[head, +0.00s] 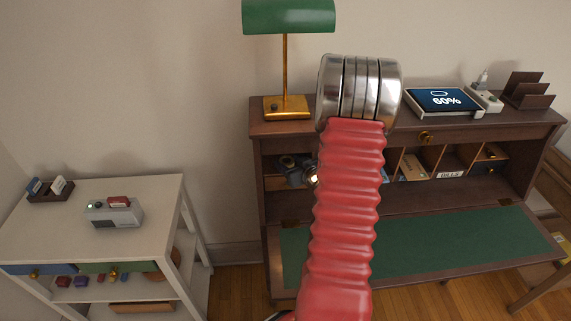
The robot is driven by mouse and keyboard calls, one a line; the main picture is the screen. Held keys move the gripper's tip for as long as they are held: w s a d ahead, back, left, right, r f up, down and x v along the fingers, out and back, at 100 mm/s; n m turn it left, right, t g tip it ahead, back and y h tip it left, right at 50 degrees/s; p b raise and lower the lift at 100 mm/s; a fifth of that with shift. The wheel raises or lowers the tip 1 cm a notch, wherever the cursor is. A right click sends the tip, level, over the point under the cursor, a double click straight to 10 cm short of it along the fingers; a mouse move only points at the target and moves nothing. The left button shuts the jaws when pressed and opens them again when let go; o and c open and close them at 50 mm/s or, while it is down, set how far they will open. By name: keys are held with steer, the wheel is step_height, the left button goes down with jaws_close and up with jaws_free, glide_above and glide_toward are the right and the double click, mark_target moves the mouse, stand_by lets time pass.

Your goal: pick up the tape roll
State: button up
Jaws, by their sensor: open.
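I cannot make out a tape roll for certain. A round brown thing (174,263) is partly visible under the top of the white side table (150,200), too small and hidden to identify. A dark grey-blue thing (290,172) sits in the left compartment of the desk, partly hidden by my arm. My arm, red and ribbed with a metal joint on top, rises in front of the desk. My gripper's fingers do not show.
The brown desk (430,133) has a green writing surface (450,245), a brass lamp (285,75) and a tablet (440,100). A grey device (115,214) and card holder (50,190) stand on the side table. Floor shows between the two pieces.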

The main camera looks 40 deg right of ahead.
stand_by(0.3)
steer(key=c, duration=0.8)
